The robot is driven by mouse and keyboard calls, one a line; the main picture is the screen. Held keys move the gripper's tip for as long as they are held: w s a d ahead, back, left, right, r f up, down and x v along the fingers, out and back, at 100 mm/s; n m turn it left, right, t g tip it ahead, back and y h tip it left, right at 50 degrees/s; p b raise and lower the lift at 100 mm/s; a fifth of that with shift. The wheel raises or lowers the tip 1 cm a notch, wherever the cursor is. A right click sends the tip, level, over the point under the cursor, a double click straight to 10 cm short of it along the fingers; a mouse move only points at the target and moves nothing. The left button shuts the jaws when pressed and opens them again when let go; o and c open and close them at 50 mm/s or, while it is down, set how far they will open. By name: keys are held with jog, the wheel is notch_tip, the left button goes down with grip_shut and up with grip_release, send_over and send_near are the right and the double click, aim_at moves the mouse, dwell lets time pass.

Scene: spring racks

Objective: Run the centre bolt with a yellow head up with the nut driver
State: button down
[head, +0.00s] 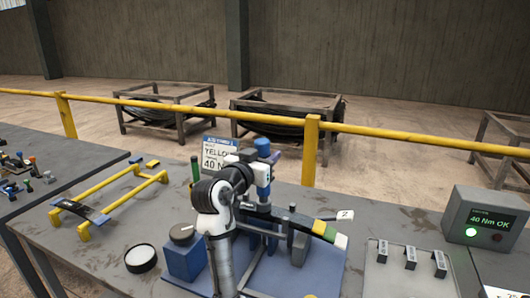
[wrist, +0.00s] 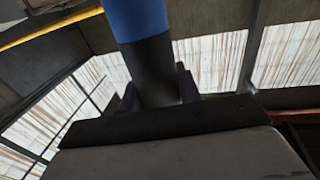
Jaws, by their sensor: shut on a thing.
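My gripper (wrist: 158,88) is shut on an upright tool with a blue and black handle, which looks like the nut driver (wrist: 140,18). In the head view the blue top of the nut driver (head: 262,145) stands above my gripper (head: 264,172).
A card (head: 217,152) reads "YELLOW" and "40 N". The grey box (head: 487,226) shows "40 Nm OK" with a green light. A blue block (head: 185,260) with a dark knob and a round white-topped pot (head: 141,259) stand left. A yellow rail (head: 400,137) runs behind the bench.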

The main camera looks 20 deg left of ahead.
aim_at(269, 142)
jog(key=shift+w+d+r+p, duration=0.3)
jog(key=shift+w+r+p, duration=0.1)
jog(key=shift+r, duration=0.15)
jog(key=shift+r+p, duration=0.4)
jog(key=shift+r, duration=0.15)
jog(key=shift+w+a+r+p, duration=0.15)
jog(key=shift+w+r+p, duration=0.05)
jog(key=shift+r+p, duration=0.45)
notch_tip(269, 142, up, 2)
jog(key=shift+s+a+r+p, duration=0.1)
jog(key=shift+p, duration=0.45)
